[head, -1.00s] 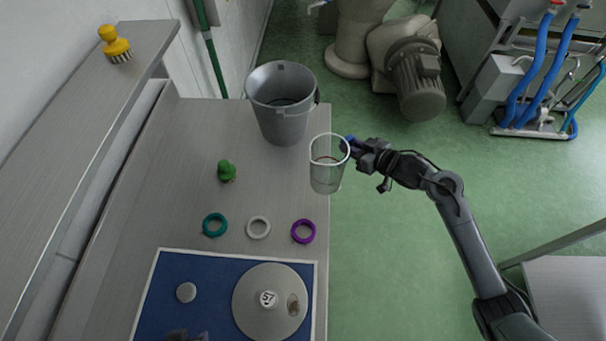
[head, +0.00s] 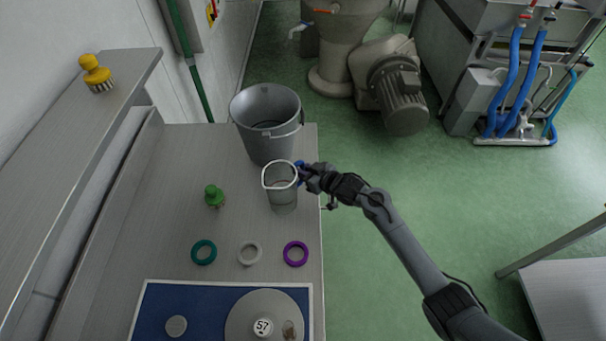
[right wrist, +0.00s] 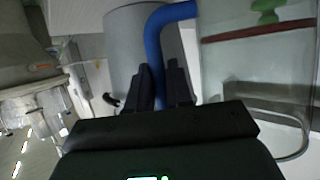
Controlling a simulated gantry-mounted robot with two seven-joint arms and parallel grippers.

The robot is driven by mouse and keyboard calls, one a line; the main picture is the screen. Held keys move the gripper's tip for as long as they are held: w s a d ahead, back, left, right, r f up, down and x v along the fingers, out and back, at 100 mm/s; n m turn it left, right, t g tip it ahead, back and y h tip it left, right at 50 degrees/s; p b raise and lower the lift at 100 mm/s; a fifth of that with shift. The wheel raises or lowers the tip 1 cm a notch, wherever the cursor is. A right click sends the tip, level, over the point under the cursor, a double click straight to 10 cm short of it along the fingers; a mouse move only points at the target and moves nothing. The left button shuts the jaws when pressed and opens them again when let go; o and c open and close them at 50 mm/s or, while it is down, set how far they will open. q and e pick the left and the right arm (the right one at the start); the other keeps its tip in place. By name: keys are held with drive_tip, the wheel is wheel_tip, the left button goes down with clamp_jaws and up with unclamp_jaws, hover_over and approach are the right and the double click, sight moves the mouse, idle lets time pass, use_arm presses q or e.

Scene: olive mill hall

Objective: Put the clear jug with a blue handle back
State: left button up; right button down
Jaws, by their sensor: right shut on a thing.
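The clear jug (head: 281,190) is upright at the right edge of the grey table (head: 170,180), just in front of the metal bucket (head: 268,125). I cannot tell whether its base touches the table. My right gripper (head: 309,174) comes in from the right and is shut on the jug's blue handle (head: 301,168). In the right wrist view the blue handle (right wrist: 153,50) stands between the two dark fingers (right wrist: 160,88), and the jug's clear wall (right wrist: 250,65) fills the right side. My left gripper does not show in the head view.
A green knobbed thing (head: 213,196) stands left of the jug. Teal (head: 203,243), white (head: 240,254) and purple (head: 286,256) rings lie in front. A blue mat (head: 205,298) bears a round metal disc (head: 243,310). A yellow brush (head: 97,72) lies on the left ledge.

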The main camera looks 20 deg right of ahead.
drive_tip(key=shift+f, duration=1)
drive_tip(key=c, duration=1)
unclamp_jaws()
